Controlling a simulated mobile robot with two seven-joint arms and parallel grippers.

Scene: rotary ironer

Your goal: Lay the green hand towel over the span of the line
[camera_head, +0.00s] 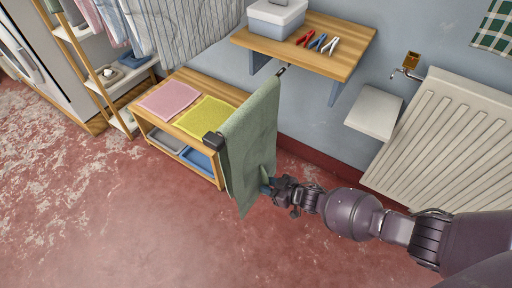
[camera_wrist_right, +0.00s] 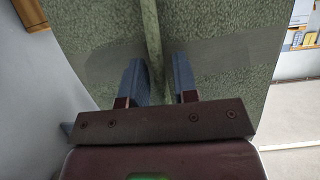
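The green hand towel (camera_head: 248,145) hangs draped over the line, with one broad face toward me and its lower corner well below the bench top. The towel covers most of the line; its dark near end block (camera_head: 213,140) and far end (camera_head: 282,71) show. My right gripper (camera_head: 268,186) is at the towel's lower right edge. In the right wrist view the towel (camera_wrist_right: 215,50) fills the background, and the blue fingers (camera_wrist_right: 158,80) stand apart on either side of a narrow vertical fold, with a gap visible. My left gripper is out of view.
A low wooden bench (camera_head: 222,92) with a pink cloth (camera_head: 169,99) and a yellow cloth (camera_head: 205,117) stands behind the towel. A wall shelf (camera_head: 340,50) holds pliers and a box (camera_head: 276,18). A radiator (camera_head: 445,140) is at right. The front floor is clear.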

